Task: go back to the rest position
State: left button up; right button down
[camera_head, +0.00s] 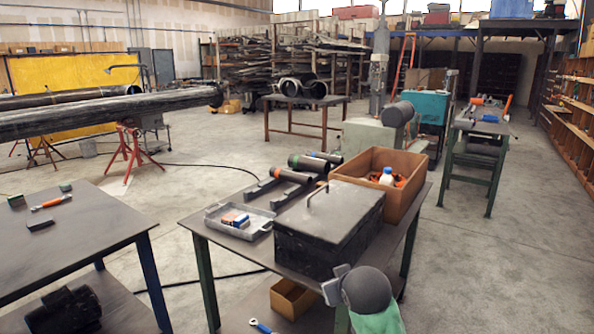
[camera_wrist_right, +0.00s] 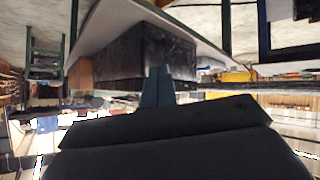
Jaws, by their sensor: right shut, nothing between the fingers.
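My right gripper (camera_head: 333,284) is at the bottom of the head view, in front of the near right corner of the middle table (camera_head: 225,262). The dark round end of my right arm and a green sleeve show behind it. In the right wrist view, which looks upside down, the two blue-grey fingers (camera_wrist_right: 160,85) stand together, shut and empty. The black toolbox (camera_head: 330,225) on the table is just beyond the gripper; it also shows behind the fingers in the wrist view (camera_wrist_right: 135,50). My left gripper is not in view.
The table also holds a wooden box (camera_head: 412,195) with a white bottle, a grey tray (camera_head: 262,218) and dark cylinders (camera_head: 315,163). A cardboard box (camera_head: 292,298) lies below. A second table (camera_head: 80,235) is at left. Floor at right (camera_head: 490,270) is clear.

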jog(key=s+d+f+m+g, duration=0.1)
jog(key=s+d+f+g, duration=0.15)
jog(key=s+f, duration=0.8)
jog(key=s+d+f+m+g, duration=0.1)
jog(key=s+d+f+g, duration=0.15)
jog(key=s+f, duration=0.8)
jog(key=s+f+g, duration=0.3)
jog(key=s+f, duration=1.1)
jog(key=s, duration=0.3)
jog(key=shift+s+d+f+m+g, duration=0.2)
jog(key=shift+d+f+m+g, duration=0.1)
jog(key=shift+d+g, duration=0.1)
